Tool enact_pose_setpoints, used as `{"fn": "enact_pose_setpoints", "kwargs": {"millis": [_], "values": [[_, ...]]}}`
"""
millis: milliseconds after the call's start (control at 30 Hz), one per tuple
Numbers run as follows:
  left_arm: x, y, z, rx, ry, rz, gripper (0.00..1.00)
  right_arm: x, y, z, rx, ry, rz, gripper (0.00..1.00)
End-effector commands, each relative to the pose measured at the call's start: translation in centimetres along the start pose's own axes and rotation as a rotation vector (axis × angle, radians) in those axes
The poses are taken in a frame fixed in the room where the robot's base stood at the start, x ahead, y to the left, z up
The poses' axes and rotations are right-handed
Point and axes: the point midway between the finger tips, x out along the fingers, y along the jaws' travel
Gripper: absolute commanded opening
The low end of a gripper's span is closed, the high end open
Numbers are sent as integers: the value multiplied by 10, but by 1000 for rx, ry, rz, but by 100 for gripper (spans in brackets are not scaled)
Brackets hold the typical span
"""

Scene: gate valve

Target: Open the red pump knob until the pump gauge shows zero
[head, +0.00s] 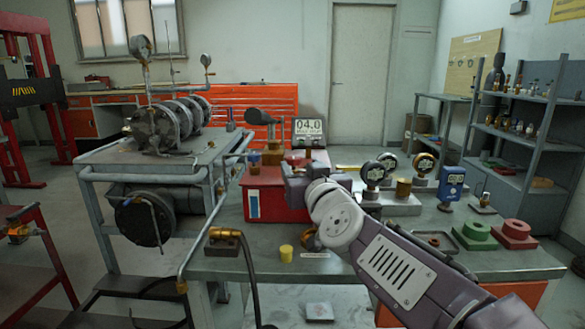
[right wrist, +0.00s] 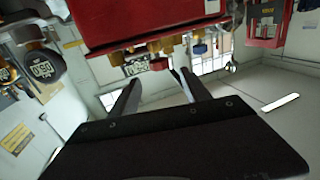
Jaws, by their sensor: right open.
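The red pump box (head: 275,200) stands on the grey workbench, with a white and blue strip on its front. A digital display (head: 308,131) behind it reads about 04.0. A blue knob (head: 254,158) shows at the box's left top. My right gripper (head: 294,172) is at the box's right upper side, its fingertips hard to make out. My left gripper is not in view.
Right of my arm stand round gauges (head: 373,173), a blue digital gauge (head: 451,184) and green (head: 476,232) and red (head: 513,230) blocks. A brass fitting with a hose (head: 222,235) and a yellow cylinder (head: 286,252) are in front. A piped pump rig (head: 160,125) stands left.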

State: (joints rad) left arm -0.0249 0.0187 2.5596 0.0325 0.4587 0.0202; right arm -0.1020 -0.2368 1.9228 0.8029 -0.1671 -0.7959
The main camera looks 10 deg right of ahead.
Motion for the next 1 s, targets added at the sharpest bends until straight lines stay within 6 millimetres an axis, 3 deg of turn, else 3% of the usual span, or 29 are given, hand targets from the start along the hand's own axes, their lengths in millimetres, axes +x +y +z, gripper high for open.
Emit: {"fn": "enact_pose_setpoints", "kwargs": {"millis": [167, 333, 467, 700, 733, 900, 933, 1000], "values": [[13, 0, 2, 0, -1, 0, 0, 39, 0, 5, 0, -3, 1, 55], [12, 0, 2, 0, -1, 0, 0, 68, 0, 2, 0, -3, 0, 55], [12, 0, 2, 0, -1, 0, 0, 79, 0, 2, 0, -2, 0, 55], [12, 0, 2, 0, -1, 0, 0, 81, 0, 1, 0, -1, 0, 55], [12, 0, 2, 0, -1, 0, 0, 81, 0, 1, 0, -1, 0, 52], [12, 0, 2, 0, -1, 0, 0, 80, 0, 2, 0, -1, 0, 5], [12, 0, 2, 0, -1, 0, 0, 80, 0, 2, 0, -1, 0, 0], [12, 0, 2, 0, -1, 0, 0, 80, 0, 2, 0, -1, 0, 0]]}}
